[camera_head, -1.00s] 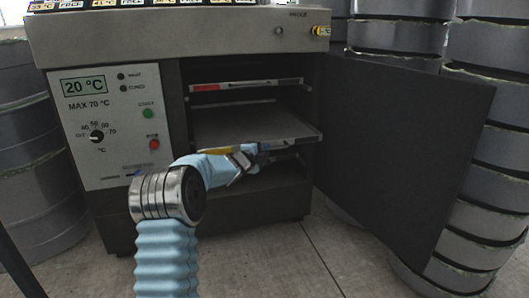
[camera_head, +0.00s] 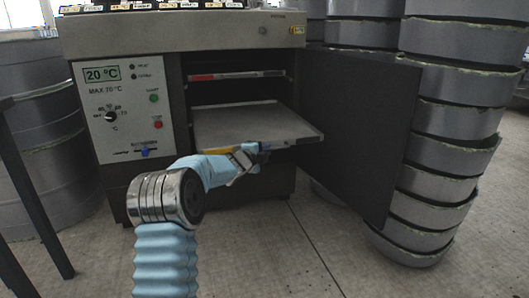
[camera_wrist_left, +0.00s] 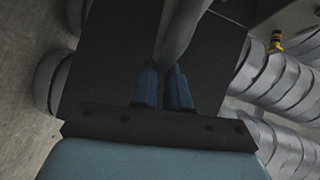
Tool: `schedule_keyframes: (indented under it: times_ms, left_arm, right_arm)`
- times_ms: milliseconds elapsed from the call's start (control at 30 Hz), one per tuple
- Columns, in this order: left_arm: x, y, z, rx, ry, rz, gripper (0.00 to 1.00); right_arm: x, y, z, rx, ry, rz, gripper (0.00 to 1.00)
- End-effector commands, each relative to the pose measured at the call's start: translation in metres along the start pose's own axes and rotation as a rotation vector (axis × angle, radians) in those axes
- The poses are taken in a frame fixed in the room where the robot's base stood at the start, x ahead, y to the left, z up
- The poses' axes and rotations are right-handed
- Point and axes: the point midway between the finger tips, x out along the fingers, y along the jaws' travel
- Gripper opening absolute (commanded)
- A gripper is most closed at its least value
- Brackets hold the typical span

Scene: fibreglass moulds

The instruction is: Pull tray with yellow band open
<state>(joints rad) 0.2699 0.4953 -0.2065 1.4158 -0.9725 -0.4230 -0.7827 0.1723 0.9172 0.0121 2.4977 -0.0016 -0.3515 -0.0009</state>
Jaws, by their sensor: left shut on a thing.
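The tray with the yellow band (camera_head: 255,124) is a flat grey sheet sticking out of the open oven. Its yellow band (camera_head: 217,151) shows at the left of its front edge, just beside my gripper. My left gripper (camera_head: 252,150) is shut on the middle of the tray's front edge in the head view. In the left wrist view my two blue-grey fingers (camera_wrist_left: 163,88) close on a grey part, but the exact contact is dark. My right gripper is not in view.
A tray with a red band (camera_head: 236,75) sits inside the oven above. The oven door (camera_head: 360,130) stands open at the right. The control panel (camera_head: 118,110) is at the left. Stacks of grey round moulds (camera_head: 445,135) stand behind the door. The floor in front is clear.

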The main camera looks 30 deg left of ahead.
Motion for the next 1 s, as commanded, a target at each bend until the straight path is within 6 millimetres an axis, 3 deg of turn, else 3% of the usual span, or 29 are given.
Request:
schedule_keyframes:
  times_ms: [300, 333, 500, 833, 1000]
  left_arm:
    - [0.0, 0.001, 0.0, 0.0, 0.0, 0.001, 0.0]
    - [0.0, 0.001, 0.0, 0.0, 0.0, 0.001, 0.18]
    - [0.0, 0.0, 0.0, 0.0, 0.0, 0.001, 0.4]
    - [-0.005, 0.0, 0.0, 0.0, 0.0, 0.0, 0.4]
    - [-0.033, 0.0, 0.0, -0.002, 0.0, -0.001, 0.4]
  right_arm:
    - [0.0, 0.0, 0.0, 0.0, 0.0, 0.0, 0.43]
    - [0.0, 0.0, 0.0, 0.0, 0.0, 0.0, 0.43]
    - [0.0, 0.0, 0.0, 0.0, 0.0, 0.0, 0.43]
    - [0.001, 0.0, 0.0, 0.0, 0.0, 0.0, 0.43]
    - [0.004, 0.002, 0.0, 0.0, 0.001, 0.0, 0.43]
